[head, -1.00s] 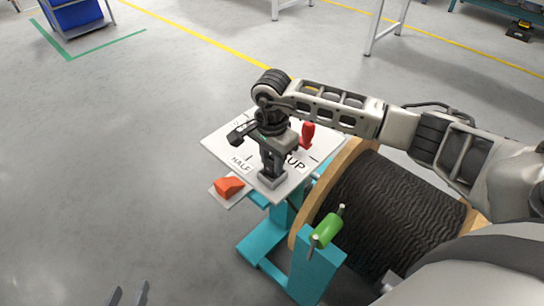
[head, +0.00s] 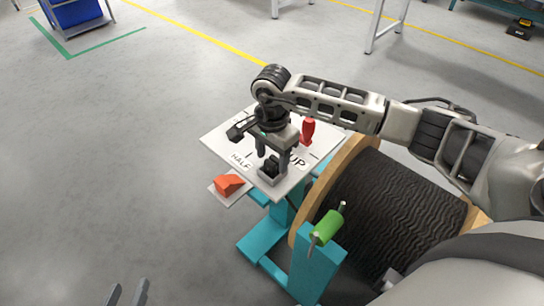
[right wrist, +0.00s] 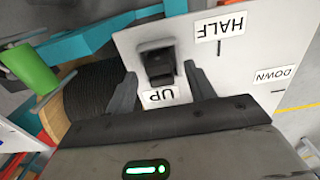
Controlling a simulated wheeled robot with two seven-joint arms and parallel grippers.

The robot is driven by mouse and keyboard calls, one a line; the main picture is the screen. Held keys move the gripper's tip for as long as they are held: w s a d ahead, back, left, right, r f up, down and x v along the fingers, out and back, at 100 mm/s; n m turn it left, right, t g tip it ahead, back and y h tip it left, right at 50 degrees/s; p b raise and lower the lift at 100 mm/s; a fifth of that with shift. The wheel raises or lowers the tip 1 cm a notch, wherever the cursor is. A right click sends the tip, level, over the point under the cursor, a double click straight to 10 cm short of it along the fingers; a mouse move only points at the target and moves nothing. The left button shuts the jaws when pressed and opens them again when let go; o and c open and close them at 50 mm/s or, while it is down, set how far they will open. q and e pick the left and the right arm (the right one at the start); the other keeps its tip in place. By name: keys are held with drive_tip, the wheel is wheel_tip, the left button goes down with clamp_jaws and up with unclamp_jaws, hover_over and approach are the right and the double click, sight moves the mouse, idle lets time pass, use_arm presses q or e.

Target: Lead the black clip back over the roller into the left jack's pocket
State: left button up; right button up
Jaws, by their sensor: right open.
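The black clip (head: 270,167) sits upright in a small grey pocket (head: 272,181) at the front corner of the white board, by the UP label. It also shows in the right wrist view (right wrist: 159,66). My right gripper (head: 273,154) is open just above the clip, with a finger on each side and apart from it. The green roller (head: 327,226) stands on a teal jack post (head: 314,265) in front of the reel. My left gripper (head: 128,294) is open and empty at the bottom left edge. I cannot see a cable running from the clip.
The white board (head: 220,141) carries HALF, UP and DOWN labels and a red handle (head: 308,132). An orange-red wedge (head: 229,185) lies on a small plate to its left. The reel of black cable (head: 390,205) stands at right under my right arm.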

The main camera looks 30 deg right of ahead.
wheel_tip(320, 180, up, 15)
drive_tip(key=p, duration=0.1)
idle(0.6)
